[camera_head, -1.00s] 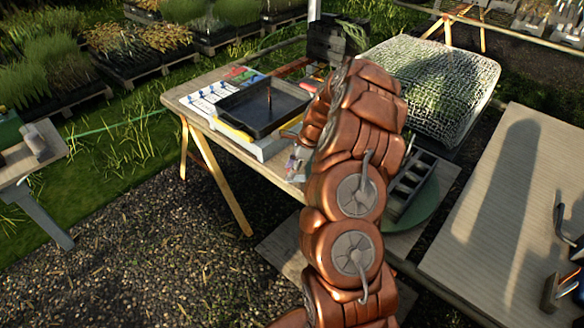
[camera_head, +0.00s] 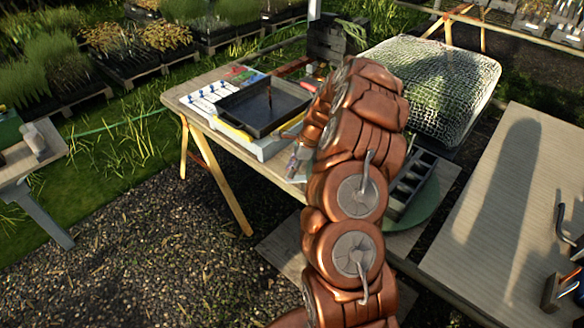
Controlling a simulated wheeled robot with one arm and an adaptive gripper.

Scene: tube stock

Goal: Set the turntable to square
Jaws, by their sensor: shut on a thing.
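The turntable (camera_head: 425,213) is a green disc on the wooden table, right of my copper-coloured arm. A dark grey tray with square cells (camera_head: 409,192) stands on it, set at a slant. My arm covers the left part of both. A small grey part of my gripper (camera_head: 294,163) shows left of the arm, low over the table's front edge. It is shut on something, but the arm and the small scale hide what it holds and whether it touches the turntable.
A black tray (camera_head: 245,118) with a thin upright peg lies on a white base on the table (camera_head: 176,97). A mesh-covered block (camera_head: 455,88) stands behind. A dark crate (camera_head: 330,38) stands at the back.

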